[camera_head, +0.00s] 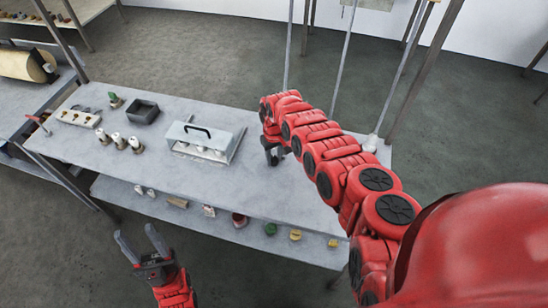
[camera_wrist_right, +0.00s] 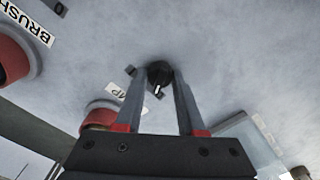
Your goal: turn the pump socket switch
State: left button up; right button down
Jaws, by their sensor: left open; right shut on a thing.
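In the right wrist view, a round black switch knob (camera_wrist_right: 159,70) with a white pointer mark sits on a grey surface. A partly hidden label (camera_wrist_right: 116,91) ending in "MP" is just left of it. My right gripper (camera_wrist_right: 160,84) has its two fingers on either side of the knob, shut on it. In the head view my right gripper (camera_head: 272,155) is low at the right part of the grey table (camera_head: 290,195); the knob cannot be made out there. My left gripper (camera_head: 143,245) is open and empty, in front of the table.
Red-ringed round fittings (camera_wrist_right: 101,115) and a "BRUSH" label (camera_wrist_right: 28,22) lie near the knob. A clear-covered box with a black handle (camera_head: 197,130) stands left of my right gripper. Several small fittings and a dark tray (camera_head: 140,111) stand further left. A lower shelf (camera_head: 180,218) holds small items.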

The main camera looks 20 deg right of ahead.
aim_at(274, 158)
jog(key=shift+n, duration=0.5)
jog(key=c, duration=0.5)
grip_release()
jog(key=shift+r, duration=0.15)
jog(key=shift+r, duration=0.25)
jog(key=shift+r+b, duration=1.1)
jog(key=shift+r, duration=7.2)
